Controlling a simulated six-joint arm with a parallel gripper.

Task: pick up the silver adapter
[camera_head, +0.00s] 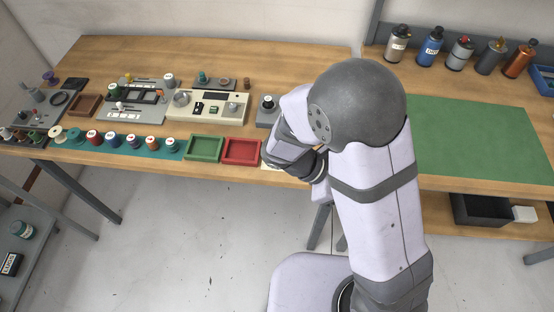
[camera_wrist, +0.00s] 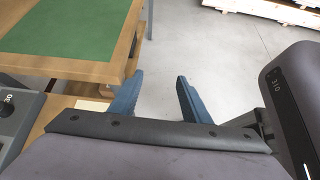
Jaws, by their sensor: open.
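I cannot pick out the silver adapter for certain in either view. Small grey and metallic pieces stand on a grey tray (camera_head: 20,121) at the far left of the wooden bench (camera_head: 130,57), too small to tell apart. My gripper (camera_wrist: 158,95) shows in the wrist view with two blue fingers spread apart and nothing between them. It points over bare floor beside a bench edge. In the head view my arm hides the gripper.
A green tray (camera_head: 205,148) and a red tray (camera_head: 242,151) lie at the bench's front edge, beside a row of spools. A beige panel unit (camera_head: 207,108) stands behind them. A green mat (camera_head: 475,140) on the right is clear, with several bottles behind it.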

